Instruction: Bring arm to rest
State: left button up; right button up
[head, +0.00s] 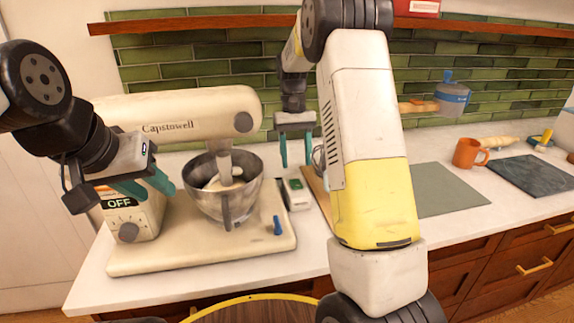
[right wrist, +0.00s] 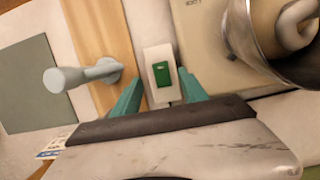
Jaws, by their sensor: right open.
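My right arm rises large through the middle of the head view. Its gripper (head: 297,152) hangs over the counter, fingers pointing down, just right of the mixer bowl. In the right wrist view the two teal fingers (right wrist: 160,97) stand apart with nothing held. A small white box with a green switch (right wrist: 160,74) lies beyond the gap between them; it also shows in the head view (head: 296,193). My left gripper (head: 157,191) is at the left, in front of the mixer's control end. I cannot tell how far apart its fingers are.
A cream stand mixer (head: 190,105) with a steel bowl (head: 222,205) fills the left counter. A wooden board (right wrist: 100,35) lies beside the switch box. A grey-green mat (head: 448,188), an orange mug (head: 467,153) and a dark slab (head: 535,175) lie right. A shelf (head: 200,24) runs above.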

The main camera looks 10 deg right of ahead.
jog(key=shift+v, duration=0.95)
jog(key=s+r+t+y, duration=0.2)
jog(key=s+r+t, duration=0.3)
jog(key=s+r, duration=0.65)
jog(key=s+a+f+t, duration=0.2)
jog(key=s+t, duration=0.2)
jog(key=s, duration=1)
jog(key=shift+s+a, duration=0.1)
